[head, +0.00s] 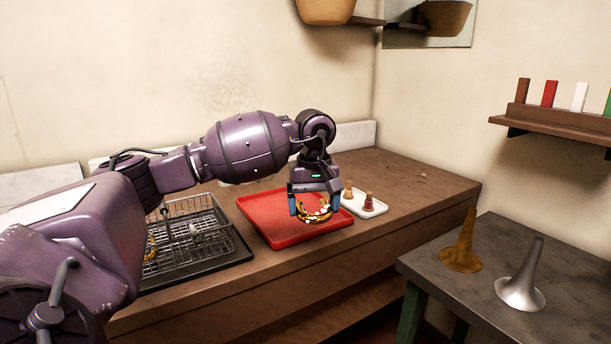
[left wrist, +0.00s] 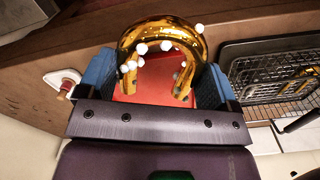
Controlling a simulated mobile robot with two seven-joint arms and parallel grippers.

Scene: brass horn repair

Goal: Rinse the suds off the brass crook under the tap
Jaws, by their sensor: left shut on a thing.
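The brass crook (head: 313,215) is a shiny gold curved tube dotted with white suds. It also shows large in the left wrist view (left wrist: 160,36), its bend away from my gripper and white blobs on its surface. My left gripper (head: 310,205) is shut on the crook, with a blue finger on each side, over the red tray (head: 275,228). In the left wrist view the fingers (left wrist: 155,85) flank the crook. I cannot tell whether the crook touches the tray. No tap shows in either view. My right gripper is not in view.
A wire rack (head: 190,235) with a brass piece in it stands on a black tray left of the red tray. A grey table (head: 490,255) at right holds two horn bells.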

